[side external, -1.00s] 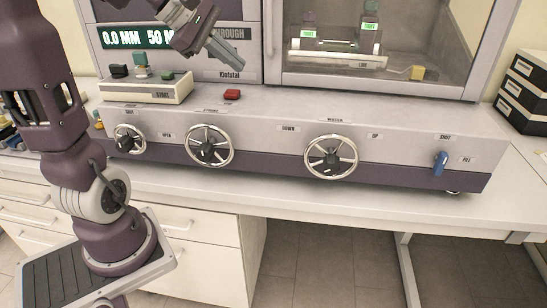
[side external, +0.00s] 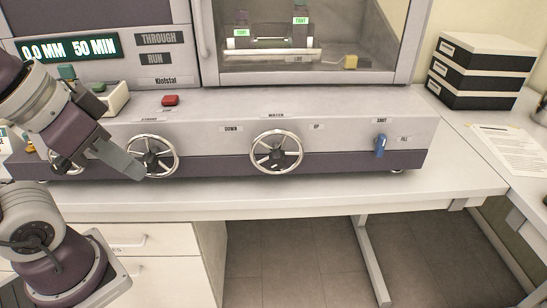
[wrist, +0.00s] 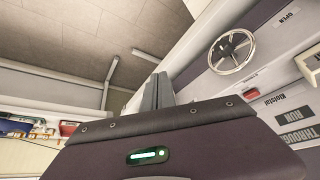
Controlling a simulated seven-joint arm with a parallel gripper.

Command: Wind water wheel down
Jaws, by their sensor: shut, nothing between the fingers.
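The water wheel (side external: 276,151) is a silver spoked handwheel on the front of the grey and purple machine. The label WATER is above it, DOWN (side external: 231,129) is to its left and UP (side external: 317,127) to its right. My gripper (side external: 137,173) is shut and empty, well left of the water wheel. It points down and right, and its tip overlaps the lower left of the stroke wheel (side external: 155,151) in the side view; I cannot tell if they touch. The wrist view shows the shut fingers (wrist: 157,92) and one handwheel (wrist: 232,51) beside an OPEN label.
A third handwheel (side external: 65,164) at the far left is partly hidden by my arm. A blue lever (side external: 380,145) is right of the water wheel. A red button (side external: 170,100) sits on the machine's ledge. The space in front of the water wheel is clear.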

